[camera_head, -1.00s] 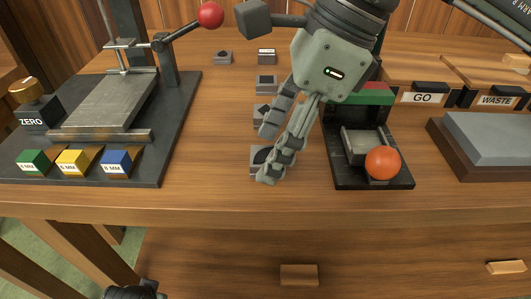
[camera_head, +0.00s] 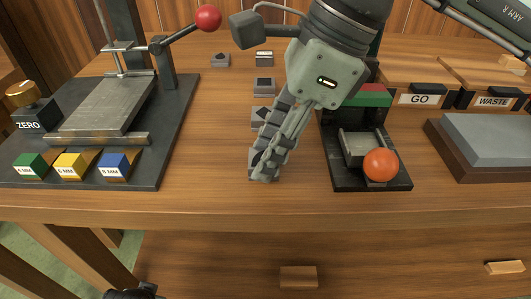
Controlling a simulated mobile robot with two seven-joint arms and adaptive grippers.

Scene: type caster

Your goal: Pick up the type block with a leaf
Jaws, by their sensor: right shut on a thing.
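My right gripper (camera_head: 264,179) reaches down at the front of the table. Its fingers are shut on the front type block (camera_head: 253,162), a small grey block with a dark mark on top. The fingers hide most of this block, so I cannot tell whether the mark is a leaf. It appears to be at table level. Other type blocks stand behind it: one partly behind the fingers (camera_head: 259,113), one further back (camera_head: 264,86), and two at the rear (camera_head: 264,58), (camera_head: 220,60). Their marks are too small to read.
A dark press or gauge stand (camera_head: 172,120) with a red ball lever and coloured blocks is at left. A black device (camera_head: 340,178) with an orange ball is just right of the gripper. GO (camera_head: 422,99) and WASTE (camera_head: 494,101) boxes and a grey slab (camera_head: 490,140) are at right.

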